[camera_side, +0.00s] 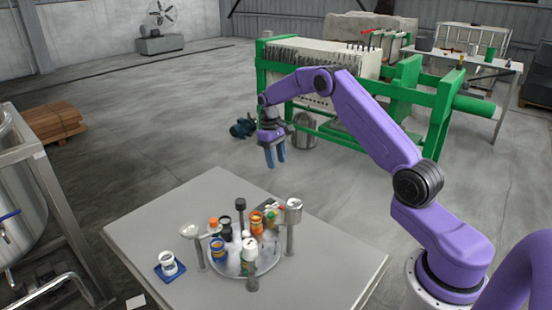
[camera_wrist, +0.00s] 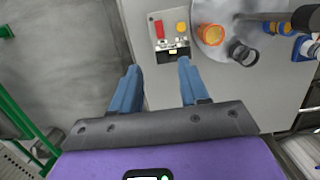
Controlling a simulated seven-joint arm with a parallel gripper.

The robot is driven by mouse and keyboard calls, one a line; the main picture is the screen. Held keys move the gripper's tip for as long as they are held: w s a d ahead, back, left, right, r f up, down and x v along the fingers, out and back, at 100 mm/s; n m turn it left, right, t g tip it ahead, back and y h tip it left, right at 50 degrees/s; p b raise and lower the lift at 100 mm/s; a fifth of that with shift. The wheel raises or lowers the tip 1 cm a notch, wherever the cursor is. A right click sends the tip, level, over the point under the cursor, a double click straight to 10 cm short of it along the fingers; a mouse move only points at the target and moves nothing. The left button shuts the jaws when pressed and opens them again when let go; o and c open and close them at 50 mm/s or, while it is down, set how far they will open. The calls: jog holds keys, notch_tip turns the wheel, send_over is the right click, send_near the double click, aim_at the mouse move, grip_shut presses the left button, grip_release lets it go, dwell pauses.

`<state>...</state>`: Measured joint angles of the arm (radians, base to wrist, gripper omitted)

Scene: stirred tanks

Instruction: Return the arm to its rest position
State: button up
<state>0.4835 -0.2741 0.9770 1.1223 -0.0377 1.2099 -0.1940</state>
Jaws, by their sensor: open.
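My gripper (camera_side: 275,157) hangs above the far edge of the grey table (camera_side: 150,222) with its blue fingers pointing down. It is open and holds nothing. In the wrist view my gripper (camera_wrist: 158,85) shows its two fingers apart, with floor and the table edge below them. My purple arm reaches in from the right and is bent at the elbow. A round tray (camera_side: 247,272) on the table carries several small bottles and jars, and it is apart from my gripper.
Several posts stand around the tray; one bears a metal cup (camera_side: 293,205). A white jar (camera_side: 167,260) sits on a blue pad at the table's left. A green-framed filter press (camera_side: 440,100) stands behind my arm. A steel tank (camera_side: 15,215) is at left. Air around my gripper is clear.

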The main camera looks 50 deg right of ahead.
jog(key=s+a+r+n, duration=0.2)
jog(key=s+a+r, duration=0.25)
jog(key=a, duration=0.25)
jog(key=s+a+r+n+t, duration=0.1)
jog(key=s+a+r+n, duration=0.15)
jog(key=s+a, duration=0.4)
jog(key=s+a+r+n, duration=0.1)
jog(key=s+a+r, duration=0.25)
jog(key=a, duration=0.45)
jog(key=s+r+n+t, duration=0.1)
jog(key=s+n, duration=0.6)
jog(key=s, duration=1.9)
jog(key=shift+s+a+r, duration=0.2)
jog(key=shift+s+a, duration=0.05)
jog(key=shift+s, duration=0.1)
